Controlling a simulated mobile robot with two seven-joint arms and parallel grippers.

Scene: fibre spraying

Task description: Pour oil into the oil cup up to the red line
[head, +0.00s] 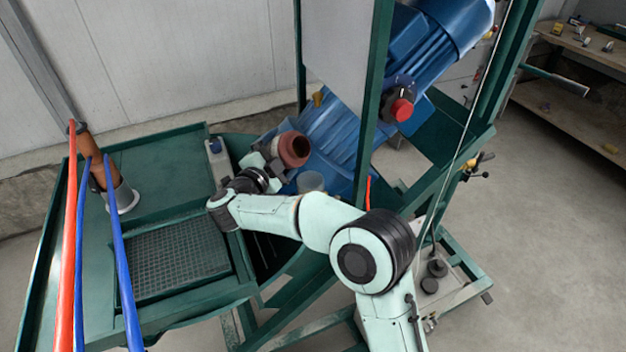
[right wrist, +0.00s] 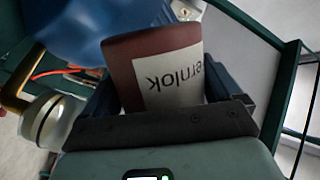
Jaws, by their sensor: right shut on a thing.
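A red-brown bottle (head: 294,150) is held over the blue machine in the head view. In the right wrist view the bottle (right wrist: 150,65) shows a pale label with upside-down lettering. My right gripper (head: 270,155) is shut on it, with a dark finger on each side in the wrist view. The bottle looks tilted; no oil stream can be made out. A small grey cup (head: 311,182), seemingly the oil cup, is just below and right of the bottle. A clear-walled round cup (right wrist: 46,120) shows at left in the wrist view. Its red line and oil level cannot be made out. My left gripper is out of view.
A blue motor (head: 432,45) and green frame posts (head: 373,100) stand close right of the bottle. A red button (head: 402,109) is on the machine. A green table with a grid (head: 180,257) lies left. Red and blue hoses (head: 122,265) hang at far left.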

